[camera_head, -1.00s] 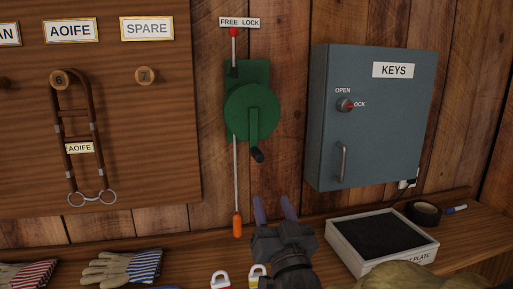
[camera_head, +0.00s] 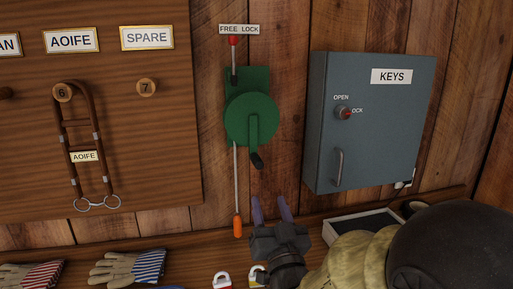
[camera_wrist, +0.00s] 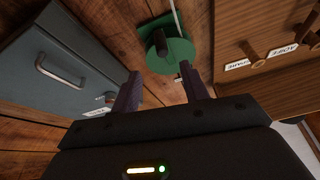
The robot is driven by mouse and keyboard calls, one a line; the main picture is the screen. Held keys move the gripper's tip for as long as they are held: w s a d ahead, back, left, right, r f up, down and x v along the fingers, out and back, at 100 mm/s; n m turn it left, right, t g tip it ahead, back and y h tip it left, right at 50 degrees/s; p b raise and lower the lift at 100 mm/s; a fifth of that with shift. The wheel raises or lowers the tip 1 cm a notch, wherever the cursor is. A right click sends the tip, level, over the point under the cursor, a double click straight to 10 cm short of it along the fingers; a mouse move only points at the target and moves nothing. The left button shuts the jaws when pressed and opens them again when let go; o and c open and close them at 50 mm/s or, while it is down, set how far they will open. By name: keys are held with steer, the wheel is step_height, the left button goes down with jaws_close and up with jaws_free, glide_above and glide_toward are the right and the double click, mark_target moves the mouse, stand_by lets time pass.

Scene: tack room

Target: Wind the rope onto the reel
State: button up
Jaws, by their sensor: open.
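The green reel (camera_head: 246,118) is fixed to the plank wall, with a crank arm pointing down to a black handle (camera_head: 257,161). A lever with a red knob (camera_head: 233,41) stands above it, under a FREE LOCK label. A pale rope (camera_head: 236,180) hangs straight down from the reel and ends in an orange piece (camera_head: 238,226). My gripper (camera_head: 271,207) is open and empty, below the crank handle and apart from it, to the right of the rope. In the wrist view the reel (camera_wrist: 172,55) shows beyond my fingers (camera_wrist: 164,90).
A grey KEYS cabinet (camera_head: 368,125) is on the wall to the right, with a tray (camera_head: 340,231) on the bench below it, partly hidden by my arm. Gloves (camera_head: 128,267) and padlocks (camera_head: 222,280) lie along the bench. A bridle (camera_head: 78,150) hangs on a board at left.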

steer(key=shift+w+a+r+p, duration=0.2)
steer(key=shift+r+p, duration=0.15)
steer(key=shift+p, duration=0.9)
steer(key=shift+w+r+p, duration=0.1)
steer(key=shift+w+p, duration=0.1)
steer(key=shift+p, duration=1.05)
steer(key=p, duration=1.1)
glide_toward(255, 152)
steer(key=x, duration=0.7)
steer(key=shift+a+r, duration=0.1)
steer(key=shift+r, duration=0.15)
steer(key=shift+w+a, duration=0.1)
steer(key=shift+w, duration=0.4)
jaws_close()
